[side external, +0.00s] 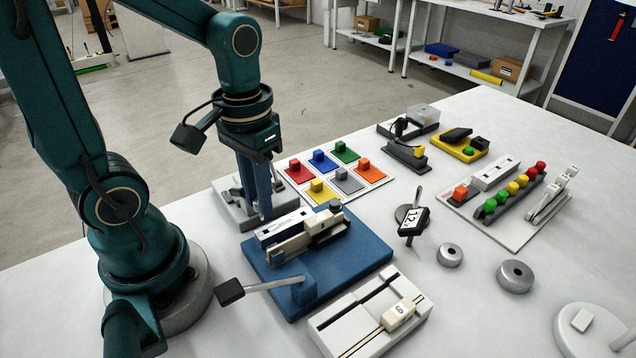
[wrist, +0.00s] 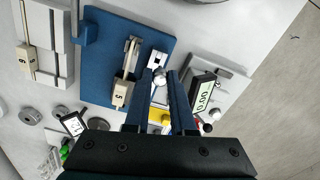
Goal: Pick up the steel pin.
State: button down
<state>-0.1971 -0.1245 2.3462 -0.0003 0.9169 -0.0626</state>
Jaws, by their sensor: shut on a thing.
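My gripper (side external: 262,212) points straight down beside the left edge of the blue base plate (side external: 357,260). In the wrist view its two blue fingers (wrist: 160,74) reach forward and are shut on a small silvery round piece (wrist: 159,78), which I take to be the steel pin. Only its bright end shows between the fingertips; its length is hidden. In the side view the fingers hide the pin. I cannot tell whether it is clear of what is under it.
The blue plate carries a cream lever clamp (side external: 290,240) and a white block. A grey fixture (side external: 232,207) stands just behind my fingers. A white slide unit (side external: 350,320), coloured blocks on tiles (side external: 347,182) and grey rings (side external: 450,255) lie around.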

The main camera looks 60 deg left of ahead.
jog(key=s+a+r, duration=0.5)
jog(key=a+r, duration=0.1)
jog(key=a, duration=0.4)
jog(key=w+n, duration=0.1)
jog(key=w, duration=0.1)
jog(key=w+d+n, duration=0.1)
jog(key=w, duration=0.2)
jog(key=w+n, duration=0.1)
jog(key=w, duration=0.2)
jog(key=shift+d, duration=0.15)
jog(key=shift+w+d+f+m, duration=0.5)
jog(key=shift+w+d+f, duration=0.2)
jog(key=shift+d+f, duration=0.75)
jog(key=shift+w+d+f+m, duration=0.6)
jog(key=shift+d+f, duration=0.6)
jog(key=shift+d, duration=0.4)
jog(key=shift+w+d+f+m, duration=0.4)
jog(key=shift+w+d+f, duration=0.35)
jog(key=shift+d+f, duration=0.7)
jog(key=shift+f, duration=1.1)
